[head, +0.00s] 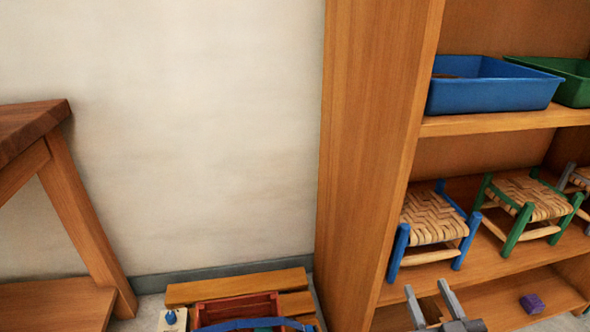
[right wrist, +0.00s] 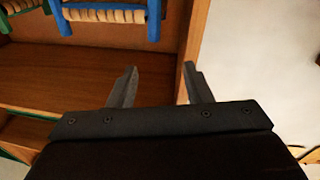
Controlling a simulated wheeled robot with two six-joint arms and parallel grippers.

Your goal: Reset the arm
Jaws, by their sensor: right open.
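My right gripper (head: 432,303) is at the bottom of the head view, in front of the shelf unit's lower part. Its two grey fingers are apart with nothing between them. In the right wrist view the open fingers (right wrist: 158,88) point toward the shelf's side and a wooden board. The shelf unit (head: 375,130) stands on the right. A stool with blue legs and a woven seat (head: 433,217) stands on its middle shelf, above the gripper. My left gripper is not in view.
A green-legged stool (head: 530,197) stands beside the blue one. A blue tray (head: 490,87) and a green tray (head: 570,78) are on the shelf above. A purple block (head: 532,303) lies on the low shelf. A wooden table (head: 70,200) stands left; a red crate (head: 238,309) is low centre.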

